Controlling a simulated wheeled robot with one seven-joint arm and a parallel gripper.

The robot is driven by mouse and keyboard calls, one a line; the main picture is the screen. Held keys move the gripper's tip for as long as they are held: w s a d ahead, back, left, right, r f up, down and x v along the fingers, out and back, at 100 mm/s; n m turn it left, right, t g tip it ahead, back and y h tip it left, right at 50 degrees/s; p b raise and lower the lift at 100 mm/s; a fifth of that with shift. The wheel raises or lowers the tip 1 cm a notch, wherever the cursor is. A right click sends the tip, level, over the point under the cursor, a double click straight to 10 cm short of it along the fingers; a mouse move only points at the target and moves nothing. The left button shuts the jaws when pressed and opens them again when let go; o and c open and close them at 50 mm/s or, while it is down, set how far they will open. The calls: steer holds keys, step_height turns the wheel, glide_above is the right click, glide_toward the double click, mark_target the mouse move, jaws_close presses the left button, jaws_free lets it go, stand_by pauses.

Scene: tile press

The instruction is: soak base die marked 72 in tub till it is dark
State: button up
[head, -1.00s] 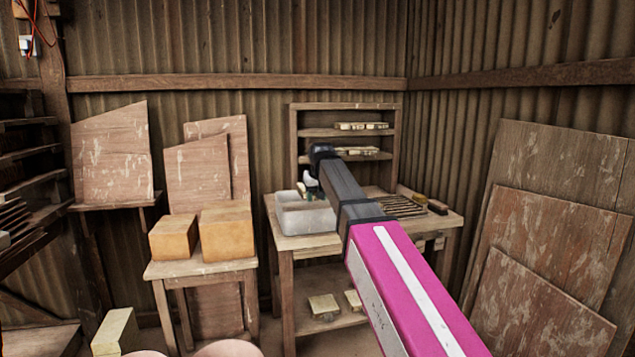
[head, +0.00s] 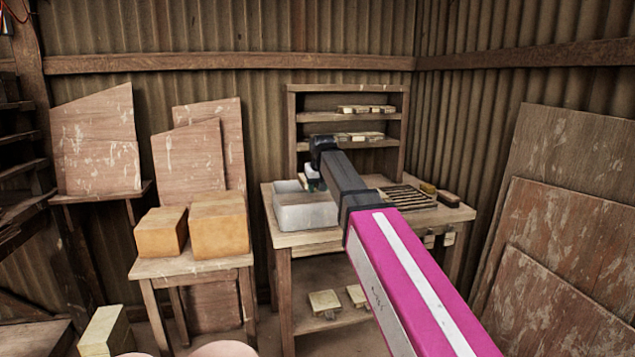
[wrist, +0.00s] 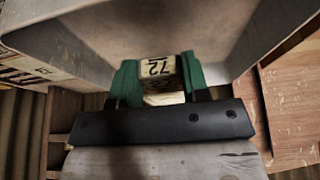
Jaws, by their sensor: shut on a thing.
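My gripper (wrist: 158,82) has green fingers and is shut on the base die (wrist: 158,67), a pale cream block marked 72, shown upside down in the wrist view. The die's visible face looks light, with a shadowed part below the number. The grey tub (head: 305,218) stands on the left of the workbench. Its wall also shows in the wrist view (wrist: 72,60), around the fingers. In the head view my gripper (head: 314,184) is at the tub's right part, partly hidden by my arm. I cannot tell how deep the die is.
The workbench (head: 310,238) also holds a dark slatted rack (head: 408,196) and a brush (head: 428,188) right of the tub. A shelf unit (head: 292,130) with pale blocks stands behind. A stool with two tan blocks (head: 220,225) is to the left.

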steer(key=shift+f, duration=4.9)
steer(key=shift+s+f, duration=0.1)
steer(key=shift+f, duration=0.05)
